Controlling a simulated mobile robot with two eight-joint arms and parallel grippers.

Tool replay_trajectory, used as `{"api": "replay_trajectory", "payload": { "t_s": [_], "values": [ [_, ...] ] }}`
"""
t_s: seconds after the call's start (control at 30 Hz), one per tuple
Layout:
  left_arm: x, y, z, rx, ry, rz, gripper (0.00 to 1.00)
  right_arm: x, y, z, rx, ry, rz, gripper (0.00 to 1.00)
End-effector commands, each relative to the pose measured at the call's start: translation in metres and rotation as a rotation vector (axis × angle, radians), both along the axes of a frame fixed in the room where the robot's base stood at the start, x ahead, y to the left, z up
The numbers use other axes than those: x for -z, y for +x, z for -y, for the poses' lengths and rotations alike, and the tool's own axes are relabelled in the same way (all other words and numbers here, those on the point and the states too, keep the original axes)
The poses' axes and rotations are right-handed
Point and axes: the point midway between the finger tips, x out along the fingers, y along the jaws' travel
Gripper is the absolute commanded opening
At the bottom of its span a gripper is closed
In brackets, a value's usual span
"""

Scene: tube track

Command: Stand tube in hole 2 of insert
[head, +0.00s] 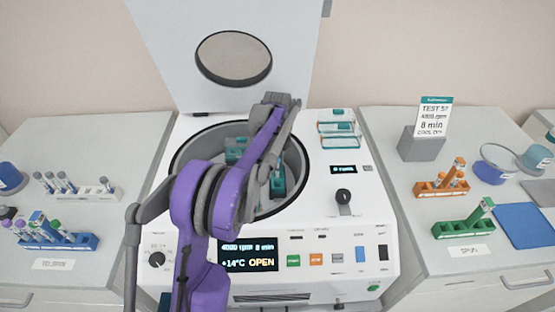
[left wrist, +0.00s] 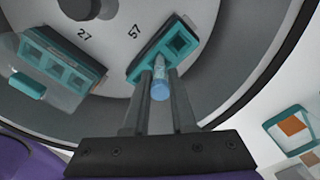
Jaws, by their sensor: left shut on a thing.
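My left gripper (left wrist: 160,80) is shut on a tube with a light blue cap (left wrist: 160,91). It is over the open centrifuge bowl. The tube points away from the wrist camera, toward the near end of a teal insert (left wrist: 136,72) beside the mark 57. Square openings show in this insert. The fingers and cap hide the tube's lower end, so I cannot tell whether it is inside a hole. In the head view the insert (head: 278,186) sits in the right of the bowl, partly behind my left arm. My right gripper is not in view.
Another teal insert (left wrist: 62,60) sits by the mark 27. The bowl rim (left wrist: 273,75) curves close by, and the raised lid (head: 230,25) stands behind. A clear and teal holder (head: 338,130) lies on the centrifuge top. Tube racks stand on both side benches, including a green rack (head: 463,226).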

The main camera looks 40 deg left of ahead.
Motion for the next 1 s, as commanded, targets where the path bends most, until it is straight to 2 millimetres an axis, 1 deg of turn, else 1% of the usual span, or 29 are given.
{"api": "replay_trajectory", "payload": {
  "t_s": [0.03, 0.1, 0.37, 0.4, 0.57, 1.0],
  "values": [
    [0.0068, -0.0006, 0.0002, 0.0, 0.0, -0.001, 0.0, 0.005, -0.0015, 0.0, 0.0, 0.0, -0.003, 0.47],
    [0.0107, -0.0005, 0.0002, 0.0, 0.0, -0.001, 0.0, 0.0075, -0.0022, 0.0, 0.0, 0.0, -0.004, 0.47],
    [0.011, 0.0001, 0.0001, 0.0, 0.0, 0.001, 0.0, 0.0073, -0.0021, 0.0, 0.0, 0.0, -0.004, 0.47],
    [0.0109, 0.0001, 0.0001, 0.0, 0.0, 0.001, 0.3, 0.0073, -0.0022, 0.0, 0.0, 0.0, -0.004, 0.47],
    [0.0108, 0.0001, 0.0001, 0.0, 0.0, 0.001, 0.59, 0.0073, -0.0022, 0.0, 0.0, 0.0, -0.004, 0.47],
    [0.0109, 0.0, 0.0, 0.0, 0.0, 0.001, 0.59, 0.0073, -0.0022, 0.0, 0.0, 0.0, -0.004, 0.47]
  ]
}}
